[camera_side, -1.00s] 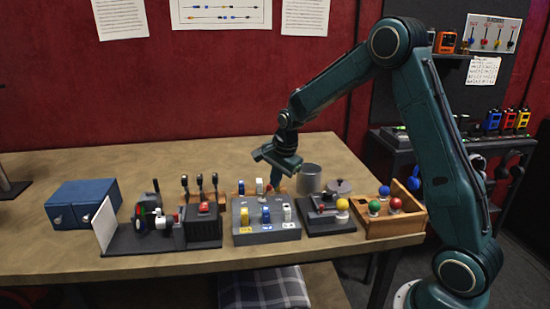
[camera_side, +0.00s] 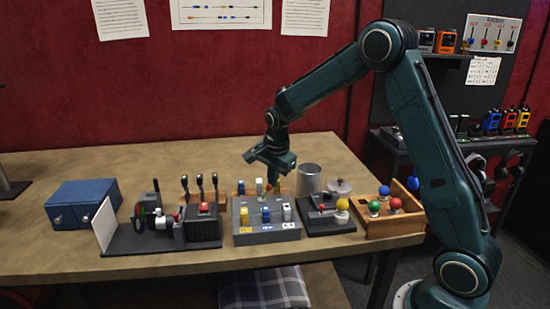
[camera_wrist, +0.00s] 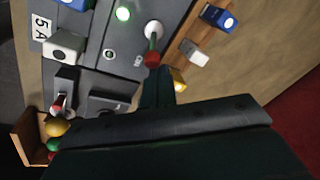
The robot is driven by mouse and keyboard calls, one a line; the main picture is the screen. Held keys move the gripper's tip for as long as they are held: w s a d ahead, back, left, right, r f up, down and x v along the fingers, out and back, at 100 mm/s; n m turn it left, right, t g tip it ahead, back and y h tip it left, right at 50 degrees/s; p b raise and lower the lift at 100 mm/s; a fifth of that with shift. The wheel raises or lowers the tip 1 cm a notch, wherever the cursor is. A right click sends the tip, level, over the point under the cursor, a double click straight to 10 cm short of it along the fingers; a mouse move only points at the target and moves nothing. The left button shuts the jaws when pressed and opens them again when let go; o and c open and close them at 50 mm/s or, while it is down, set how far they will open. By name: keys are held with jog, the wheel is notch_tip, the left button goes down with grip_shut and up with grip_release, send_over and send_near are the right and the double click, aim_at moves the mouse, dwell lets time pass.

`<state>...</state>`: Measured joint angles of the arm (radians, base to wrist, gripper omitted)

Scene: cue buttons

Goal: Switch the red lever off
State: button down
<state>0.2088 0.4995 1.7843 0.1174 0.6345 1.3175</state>
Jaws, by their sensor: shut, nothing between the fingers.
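The red-tipped lever (camera_wrist: 152,58) shows in the wrist view, on a grey panel, rising from a round white base with a green section beneath its tip. My gripper (camera_wrist: 156,78) is shut and empty, its fingertips right beside the red tip; I cannot tell whether they touch it. In the side view my gripper (camera_side: 272,184) points down behind the grey switch box (camera_side: 265,237), and its fingers partly hide the lever.
Blue, white and yellow switches stand around the lever. Black-handled levers (camera_side: 199,184) and a red button (camera_side: 204,207) are to the left. A grey cylinder (camera_side: 309,178) and a wooden tray (camera_side: 400,227) with coloured knobs are to the right.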

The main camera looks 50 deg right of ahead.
jog(key=shift+w+a, duration=0.15)
jog(key=shift+w+a+r+n+g+h, duration=0.2)
jog(key=shift+w+a+g+h, duration=0.25)
jog(key=shift+g+h, duration=0.35)
jog(key=shift+w+a+r+n+g+h, duration=0.15)
jog(key=shift+w+a+g+h, duration=0.3)
jog(key=shift+g+h, duration=0.3)
jog(key=shift+w+a, duration=0.45)
jog(key=shift+r, duration=0.2)
jog(key=shift+r, duration=0.6)
jog(key=shift+r, duration=0.15)
jog(key=v, duration=0.7)
